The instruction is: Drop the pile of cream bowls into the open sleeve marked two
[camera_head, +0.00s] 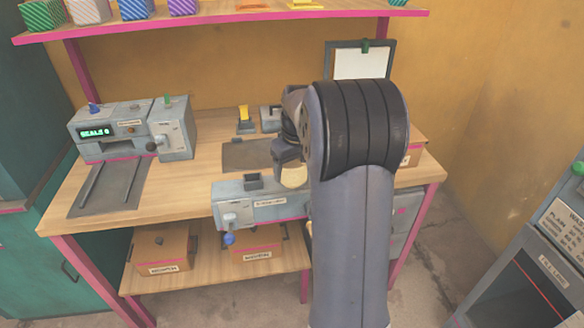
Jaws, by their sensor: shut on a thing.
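My gripper (288,160) is over the front right part of the workbench, partly hidden by my own arm. It is shut on the cream bowls (293,177), which show as a small round cream shape just under the fingers. How many bowls are in the pile cannot be told. The bowls are close to the grey machine (262,203) at the bench's front edge; whether they touch it is unclear. I cannot make out a sleeve marked two; my arm hides much of the right side of the bench.
A sealing machine (130,130) with a green display stands at the bench's left. A dark mat (245,155) lies mid-bench. Labelled brown boxes (160,250) sit on the lower shelf. A pink-edged shelf (220,17) hangs above. A grey cabinet (545,265) stands at far right.

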